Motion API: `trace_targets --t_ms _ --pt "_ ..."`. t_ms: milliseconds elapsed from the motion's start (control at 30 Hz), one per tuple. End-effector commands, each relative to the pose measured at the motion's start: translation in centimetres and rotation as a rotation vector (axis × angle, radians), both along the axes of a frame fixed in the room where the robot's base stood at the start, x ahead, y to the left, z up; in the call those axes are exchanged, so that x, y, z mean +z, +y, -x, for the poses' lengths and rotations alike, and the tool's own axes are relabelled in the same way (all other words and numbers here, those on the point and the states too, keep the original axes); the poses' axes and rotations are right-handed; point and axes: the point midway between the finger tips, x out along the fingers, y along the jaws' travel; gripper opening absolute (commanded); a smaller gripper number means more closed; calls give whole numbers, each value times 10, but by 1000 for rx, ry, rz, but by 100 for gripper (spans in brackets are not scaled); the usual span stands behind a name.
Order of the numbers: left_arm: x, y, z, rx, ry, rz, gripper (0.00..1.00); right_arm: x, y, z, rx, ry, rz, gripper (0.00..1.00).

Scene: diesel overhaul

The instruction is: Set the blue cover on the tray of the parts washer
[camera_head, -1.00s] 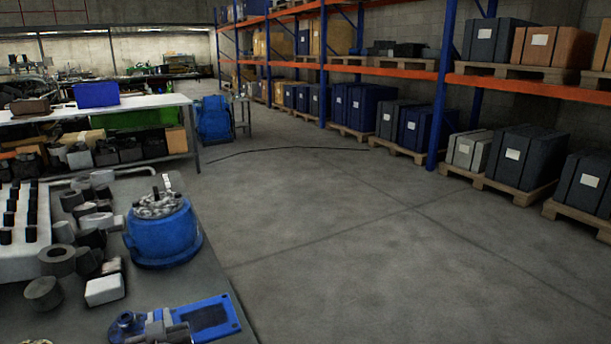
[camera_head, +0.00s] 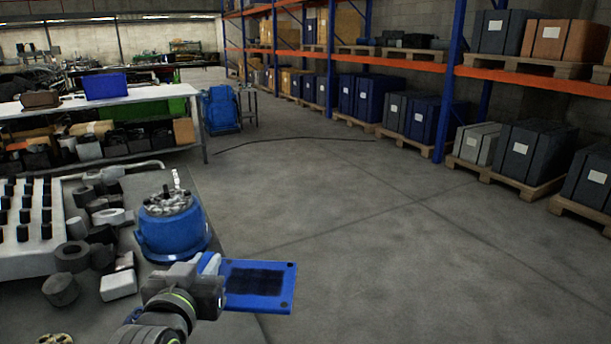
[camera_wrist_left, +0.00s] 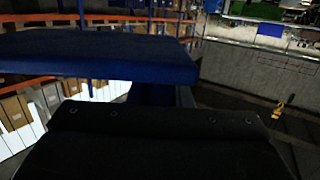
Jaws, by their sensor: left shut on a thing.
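The blue cover (camera_head: 282,287) is a flat blue plate with a dark rectangular patch and small holes near its edge. My left gripper (camera_head: 214,280) is shut on its left end, at the right edge of the near bench. The cover juts out to the right, over the floor in the picture. In the left wrist view the cover (camera_wrist_left: 100,58) is a wide blue band above my dark gripper body. My right gripper is not in view. I cannot clearly make out the parts washer or its tray.
A blue round container (camera_head: 170,232) with metal parts stands on the near bench (camera_head: 90,318), beside several loose grey parts. A blue object (camera_head: 221,110) stands on the floor by the far workbench (camera_head: 150,95). Pallet racks (camera_head: 410,62) line the right.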

Motion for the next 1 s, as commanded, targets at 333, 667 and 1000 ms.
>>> trace_targets --t_ms 333,667,1000 --pt "-17 9 -6 48 3 2 0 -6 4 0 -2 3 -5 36" --pt "-134 81 -30 376 5 -7 0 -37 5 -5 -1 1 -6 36" --pt "-226 130 -28 538 0 -6 0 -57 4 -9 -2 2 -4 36"
